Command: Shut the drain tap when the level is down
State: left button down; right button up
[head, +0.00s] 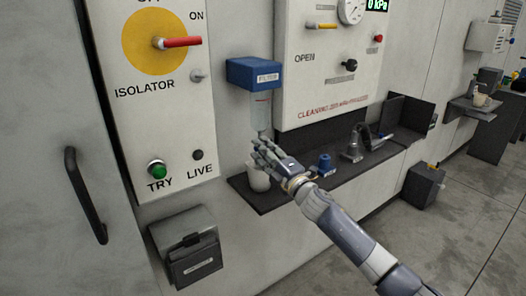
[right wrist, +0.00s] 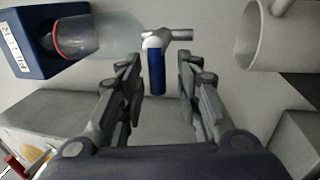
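The filter has a blue head marked FILTER (head: 253,73) and a clear bowl (head: 261,108) with a red line around it. In the right wrist view, the bowl (right wrist: 85,38) lies at the left. The drain tap there has a grey body and a blue lever (right wrist: 156,72). My right gripper (right wrist: 159,66) is open, with a finger on either side of the lever and gaps between. In the head view my right gripper (head: 263,148) hides the tap below the bowl. A pale cup (head: 257,178) stands beneath, also at right in the wrist view (right wrist: 270,38). The liquid level is unclear.
A dark shelf (head: 268,200) carries the cup, a small blue-topped item (head: 325,164) and a grey fitting (head: 354,148). The isolator panel (head: 195,115) with its red handle is on the left.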

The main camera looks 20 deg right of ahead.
jog(key=shift+s, duration=0.1)
jog(key=v, duration=1.1)
jog(key=shift+s+d, duration=0.2)
jog(key=shift+s, duration=0.15)
